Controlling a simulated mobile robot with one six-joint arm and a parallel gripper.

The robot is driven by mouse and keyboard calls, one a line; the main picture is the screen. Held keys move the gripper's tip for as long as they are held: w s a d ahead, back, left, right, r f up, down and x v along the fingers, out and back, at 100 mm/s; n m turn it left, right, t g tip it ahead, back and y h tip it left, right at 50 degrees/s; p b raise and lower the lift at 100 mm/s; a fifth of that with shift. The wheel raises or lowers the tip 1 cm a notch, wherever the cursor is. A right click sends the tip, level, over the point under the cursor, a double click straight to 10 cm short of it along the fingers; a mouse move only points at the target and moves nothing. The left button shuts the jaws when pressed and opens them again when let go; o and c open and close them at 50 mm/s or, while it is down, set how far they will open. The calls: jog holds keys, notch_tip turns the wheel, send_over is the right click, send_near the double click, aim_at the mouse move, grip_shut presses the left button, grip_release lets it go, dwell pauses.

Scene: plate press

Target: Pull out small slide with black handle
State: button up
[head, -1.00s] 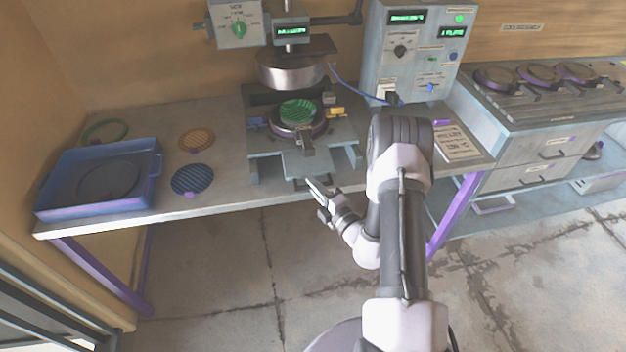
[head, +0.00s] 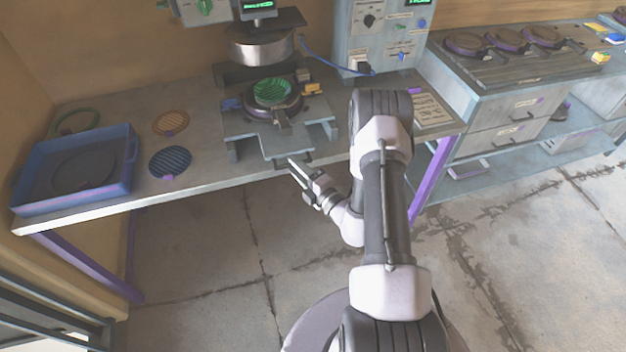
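The small slide (head: 285,146) is a pale blue-grey plate at the front of the press, at the table's front edge in the head view. Its dark handle (head: 296,164) shows only partly, below the slide's front edge. My gripper (head: 299,176) is just in front of the slide, with a pale finger tip close to the handle. I cannot tell whether it touches the handle. The gripper is small in view and seen from above, so its finger gap is not clear. A green ribbed disc (head: 272,91) sits on the round lower plate (head: 273,106) above the slide.
The metal upper press head (head: 262,46) hangs above the disc. A control box (head: 380,35) stands behind my arm. The floor before the table is clear.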

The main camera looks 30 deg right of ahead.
jog(key=s+d+p, duration=0.1)
jog(key=s+p, duration=0.1)
jog(key=s, duration=1.3)
jog(key=shift+s+d+p, duration=0.3)
jog(key=shift+s+d, duration=0.05)
jog(key=shift+d, duration=0.05)
jog(key=shift+r, duration=0.1)
jog(key=w+a+r+n+g+y, duration=0.3)
jog(key=a+r+n+g+y, duration=0.1)
jog(key=a+r+n+y, duration=0.75)
jog(key=s+a+r+n+g, duration=0.3)
jog(key=a+r+n+g, duration=0.15)
jog(key=n, duration=0.35)
jog(key=s+a+r+n+g, duration=0.3)
jog(key=a+n+g, duration=0.3)
jog(key=n, duration=0.2)
jog(key=s+a+r+n+g+h+b, duration=0.1)
jog(key=s+a+r+n+g+h, duration=0.15)
jog(key=s+n+h, duration=0.55)
jog(key=d+r+n+t+h, duration=0.3)
jog(key=r+n+t, duration=0.2)
jog(key=n, duration=0.8)
jog(key=shift+r+h+b, duration=0.35)
jog(key=shift+r, duration=0.6)
